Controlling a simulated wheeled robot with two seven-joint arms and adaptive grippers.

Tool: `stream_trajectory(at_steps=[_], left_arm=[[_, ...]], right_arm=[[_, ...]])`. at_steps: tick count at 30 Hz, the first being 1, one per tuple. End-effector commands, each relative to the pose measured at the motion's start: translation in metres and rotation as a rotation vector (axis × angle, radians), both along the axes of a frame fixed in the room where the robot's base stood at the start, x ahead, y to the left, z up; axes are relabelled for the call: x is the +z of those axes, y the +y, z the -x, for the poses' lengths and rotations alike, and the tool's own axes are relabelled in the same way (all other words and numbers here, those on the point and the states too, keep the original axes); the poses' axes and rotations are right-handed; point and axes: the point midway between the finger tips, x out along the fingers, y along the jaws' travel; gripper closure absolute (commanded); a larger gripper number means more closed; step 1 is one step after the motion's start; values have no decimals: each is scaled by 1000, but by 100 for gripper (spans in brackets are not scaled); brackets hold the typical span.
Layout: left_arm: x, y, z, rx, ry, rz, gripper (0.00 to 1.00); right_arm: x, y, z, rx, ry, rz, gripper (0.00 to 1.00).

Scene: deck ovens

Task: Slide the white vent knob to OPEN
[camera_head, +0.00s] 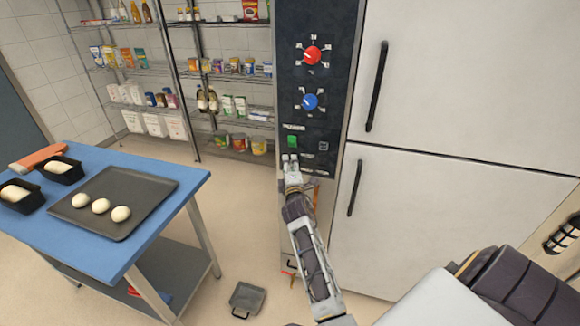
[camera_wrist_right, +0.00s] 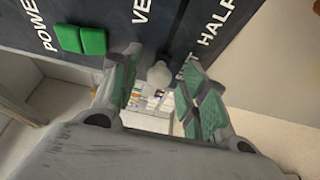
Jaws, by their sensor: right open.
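The white vent knob (camera_wrist_right: 158,75) shows in the right wrist view as a small pale rounded knob on the dark control panel, beside the partly covered "VENT" and "HALF" lettering. My right gripper (camera_wrist_right: 161,62) is open, with one green-padded finger on each side of the knob. I cannot tell whether either finger touches it. In the head view my right gripper (camera_head: 290,158) is at the lower part of the oven's control panel (camera_head: 325,95), just below a green button, and I cannot make out the knob there. My left gripper is not in view.
A green power switch (camera_wrist_right: 80,40) lies left of the knob in the wrist view. Above it in the head view are a blue dial (camera_head: 310,101) and a red dial (camera_head: 312,55). White doors with black handles stand right. A blue table (camera_head: 75,245) with a dark tray stands left.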

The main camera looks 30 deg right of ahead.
Motion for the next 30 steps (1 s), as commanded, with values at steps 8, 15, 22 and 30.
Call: stream_trajectory(at_steps=[8,15,22,30], left_arm=[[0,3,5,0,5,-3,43],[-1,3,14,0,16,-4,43],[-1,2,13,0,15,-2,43],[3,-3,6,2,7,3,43]], right_arm=[[0,0,0,0,0,0,65],[0,0,0,0,0,0,96],[0,0,0,0,1,0,100],[0,-4,5,0,2,0,100]])
